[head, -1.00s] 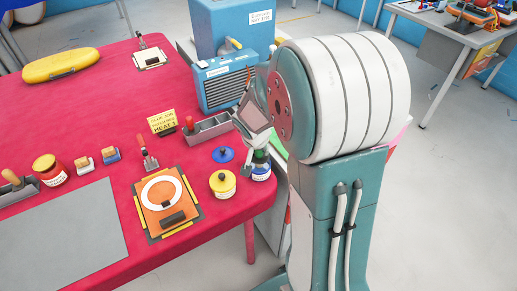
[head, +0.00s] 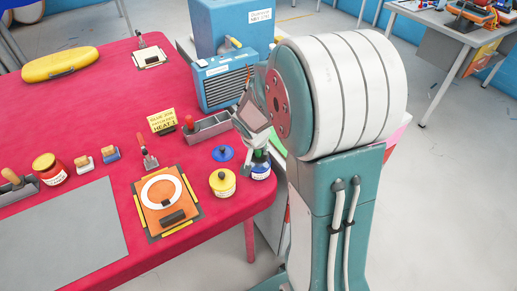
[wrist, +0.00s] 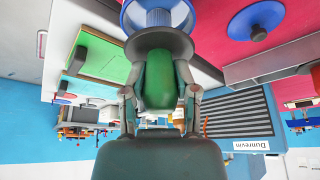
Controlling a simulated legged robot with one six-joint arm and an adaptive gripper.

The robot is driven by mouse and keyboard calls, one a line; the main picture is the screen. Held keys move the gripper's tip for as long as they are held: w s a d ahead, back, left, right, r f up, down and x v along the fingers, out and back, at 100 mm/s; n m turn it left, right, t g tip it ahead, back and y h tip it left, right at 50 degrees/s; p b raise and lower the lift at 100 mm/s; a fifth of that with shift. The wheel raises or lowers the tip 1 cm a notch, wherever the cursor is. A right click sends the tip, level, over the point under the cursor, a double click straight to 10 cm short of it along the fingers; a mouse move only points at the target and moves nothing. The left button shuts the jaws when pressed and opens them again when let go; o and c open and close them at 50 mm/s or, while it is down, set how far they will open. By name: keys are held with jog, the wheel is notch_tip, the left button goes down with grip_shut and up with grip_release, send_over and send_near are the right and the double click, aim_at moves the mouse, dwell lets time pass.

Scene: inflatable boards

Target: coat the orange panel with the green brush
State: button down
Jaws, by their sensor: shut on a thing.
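The orange panel (head: 163,211) lies on a dark base with yellow edge strips, near the front edge of the red table. A white ring and a dark block are on it. My gripper (head: 256,148) is to its right, over the open blue jar (head: 261,171) at the table's right edge. In the wrist view my gripper (wrist: 160,88) is shut on the green brush (wrist: 159,75), with its handle between the fingers. The brush's far end is hidden by its collar, at the blue jar's mouth (wrist: 130,18); I cannot tell how deep it sits.
A blue lid (head: 222,153) and a yellow-lidded jar (head: 222,183) stand between panel and gripper. A scraper (head: 149,160) lies behind the panel. A grey tray (head: 210,130) and a blue heater (head: 227,82) are behind. A green board (wrist: 102,58) shows in the wrist view.

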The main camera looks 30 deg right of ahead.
jog(key=shift+r, duration=3.5)
jog(key=shift+s, duration=0.15)
